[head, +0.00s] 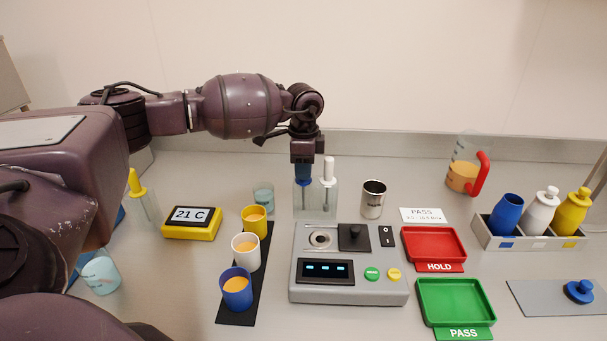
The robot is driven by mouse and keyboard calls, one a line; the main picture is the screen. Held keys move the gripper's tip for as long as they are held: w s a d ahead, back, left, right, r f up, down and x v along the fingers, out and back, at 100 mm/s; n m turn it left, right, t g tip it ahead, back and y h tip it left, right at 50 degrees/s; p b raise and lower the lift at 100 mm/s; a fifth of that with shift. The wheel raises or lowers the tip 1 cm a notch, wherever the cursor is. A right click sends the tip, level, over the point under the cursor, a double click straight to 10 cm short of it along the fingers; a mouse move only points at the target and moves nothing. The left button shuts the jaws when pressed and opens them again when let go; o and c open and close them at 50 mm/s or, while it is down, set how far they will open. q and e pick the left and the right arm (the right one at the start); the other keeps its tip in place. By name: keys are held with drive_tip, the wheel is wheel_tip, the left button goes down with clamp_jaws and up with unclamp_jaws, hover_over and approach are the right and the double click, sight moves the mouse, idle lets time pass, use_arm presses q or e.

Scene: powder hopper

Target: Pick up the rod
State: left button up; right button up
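A rod with a blue handle (304,183) stands upright in a clear holder (316,206) behind the grey machine. A rod with a white handle (329,170) stands beside it on the right. A third rod, with a yellow handle (135,182), stands in a clear vessel at the far left. My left gripper (303,172) points down over the blue handle and covers its upper part. The fingertips are too small and dark to tell whether they are closed on it. My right gripper is not in view.
The grey machine (350,291) stands in front of the holder. A steel cup (373,198) is to its right. Yellow, white and blue cups stand on a black strip (234,311). Red (407,258) and green (424,312) trays lie right; a jug (464,165) stands behind.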

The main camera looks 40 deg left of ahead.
use_arm(q)
drive_tip(key=shift+c, duration=0.6)
drive_tip(key=shift+r, duration=0.1)
drive_tip(key=shift+r, duration=0.2)
wheel_tip(320, 180, up, 31)
drive_tip(key=p, duration=0.9)
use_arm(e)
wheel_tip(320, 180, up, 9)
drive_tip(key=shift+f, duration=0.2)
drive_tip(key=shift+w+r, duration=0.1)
